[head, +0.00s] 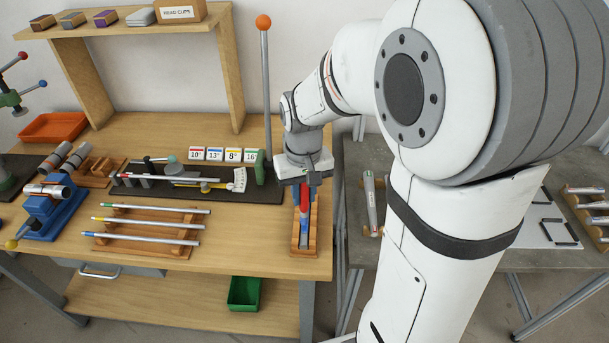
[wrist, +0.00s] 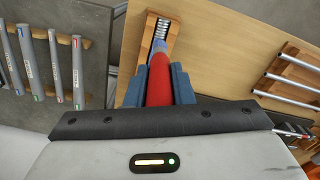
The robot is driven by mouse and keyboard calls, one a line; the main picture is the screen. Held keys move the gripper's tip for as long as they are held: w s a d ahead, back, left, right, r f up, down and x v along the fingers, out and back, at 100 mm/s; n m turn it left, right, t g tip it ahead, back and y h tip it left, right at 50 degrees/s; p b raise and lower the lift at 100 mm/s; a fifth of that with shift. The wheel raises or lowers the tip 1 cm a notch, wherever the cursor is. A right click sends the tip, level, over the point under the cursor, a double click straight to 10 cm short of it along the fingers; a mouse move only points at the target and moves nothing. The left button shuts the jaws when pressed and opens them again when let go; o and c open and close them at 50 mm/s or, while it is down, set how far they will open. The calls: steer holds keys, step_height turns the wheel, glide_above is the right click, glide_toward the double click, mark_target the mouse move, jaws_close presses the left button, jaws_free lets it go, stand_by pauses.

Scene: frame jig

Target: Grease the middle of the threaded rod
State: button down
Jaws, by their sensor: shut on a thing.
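My gripper (head: 304,208) points down at the right end of the wooden bench. Its blue fingers (wrist: 157,88) are shut on a red cylindrical tool (wrist: 159,78), one on each side. The tool is in or just above a narrow wooden holder (head: 293,245); I cannot tell whether it touches it. A ribbed, thread-like metal piece (wrist: 159,33) shows beyond the red part, inside the holder. I cannot tell whether it belongs to the tool. I cannot pick out the threaded rod for certain. The tool's lower part is hidden.
A blue vise (head: 42,212) stands at the left. A wooden rack (head: 118,242) with three rods and a dark jig (head: 130,191) lie left of my gripper. A tall post with an orange ball (head: 264,22) stands close behind. A grey table (head: 352,155) is at right.

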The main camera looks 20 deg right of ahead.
steer(key=shift+r+p, duration=0.95)
steer(key=shift+r, duration=0.65)
